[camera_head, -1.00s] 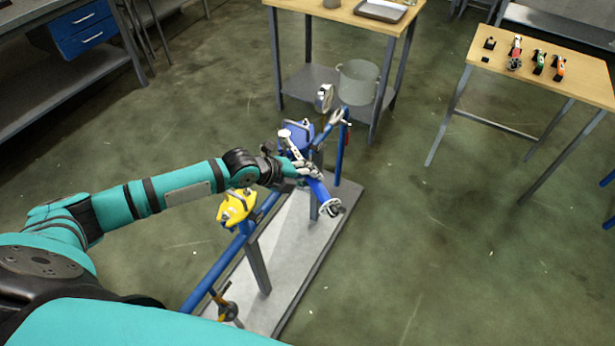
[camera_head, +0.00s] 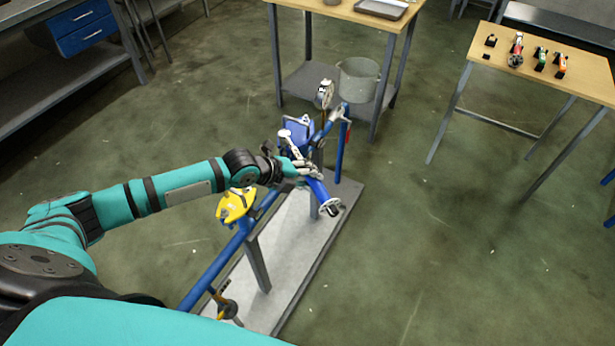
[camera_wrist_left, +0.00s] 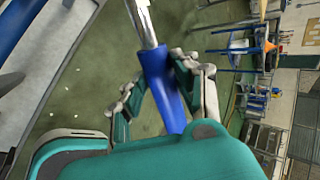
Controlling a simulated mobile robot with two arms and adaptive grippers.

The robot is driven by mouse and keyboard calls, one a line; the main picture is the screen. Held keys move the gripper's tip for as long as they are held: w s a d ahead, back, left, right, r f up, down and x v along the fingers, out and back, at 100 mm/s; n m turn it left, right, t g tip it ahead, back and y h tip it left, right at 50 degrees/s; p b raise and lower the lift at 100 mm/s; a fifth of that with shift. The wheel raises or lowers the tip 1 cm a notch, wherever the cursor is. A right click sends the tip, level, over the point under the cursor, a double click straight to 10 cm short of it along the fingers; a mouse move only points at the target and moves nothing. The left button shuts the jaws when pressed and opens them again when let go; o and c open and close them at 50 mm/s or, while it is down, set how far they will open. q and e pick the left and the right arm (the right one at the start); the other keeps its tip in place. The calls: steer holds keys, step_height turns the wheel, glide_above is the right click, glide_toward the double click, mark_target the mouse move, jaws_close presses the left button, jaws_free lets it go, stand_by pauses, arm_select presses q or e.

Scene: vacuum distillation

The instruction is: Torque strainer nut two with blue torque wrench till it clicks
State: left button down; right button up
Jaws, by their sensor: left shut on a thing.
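The blue torque wrench shows in the left wrist view, with a blue handle (camera_wrist_left: 163,85) and a chrome shaft (camera_wrist_left: 142,20) running out of the top of the picture. My left gripper (camera_head: 296,170) is shut around the handle; its fingers (camera_wrist_left: 155,80) lie on both sides of it. In the head view the gripper is over the blue pipe rig, beside a blue branch (camera_head: 318,190) with a round metal end (camera_head: 331,207). The wrench's working end and strainer nut two cannot be made out. My right gripper is out of view.
The rig has a yellow part (camera_head: 236,206), a blue box-shaped part (camera_head: 297,132) and a round gauge (camera_head: 325,93) on a grey base plate (camera_head: 315,262). A bucket (camera_head: 358,80) stands on a table shelf behind. A wooden table (camera_head: 545,65) holds small tools at right. Floor between is clear.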

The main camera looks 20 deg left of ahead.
arm_select(q)
steer(key=shift+w+r, duration=0.1)
steer(key=shift+r, duration=0.1)
steer(key=shift+a+f+b, duration=0.15)
steer(key=shift+b, duration=0.25)
steer(key=s+a+m+h+b, duration=0.1)
steer(key=b, duration=0.3)
steer(key=shift+s+a+m+g, duration=0.4)
steer(key=a+b, duration=0.1)
steer(key=b, duration=0.2)
steer(key=s+a+m+g+h+b, duration=0.1)
steer(key=b, duration=0.2)
steer(key=shift+s+a+m, duration=0.15)
steer(key=shift+s+m, duration=0.1)
steer(key=shift+m, duration=0.05)
stand_by(0.5)
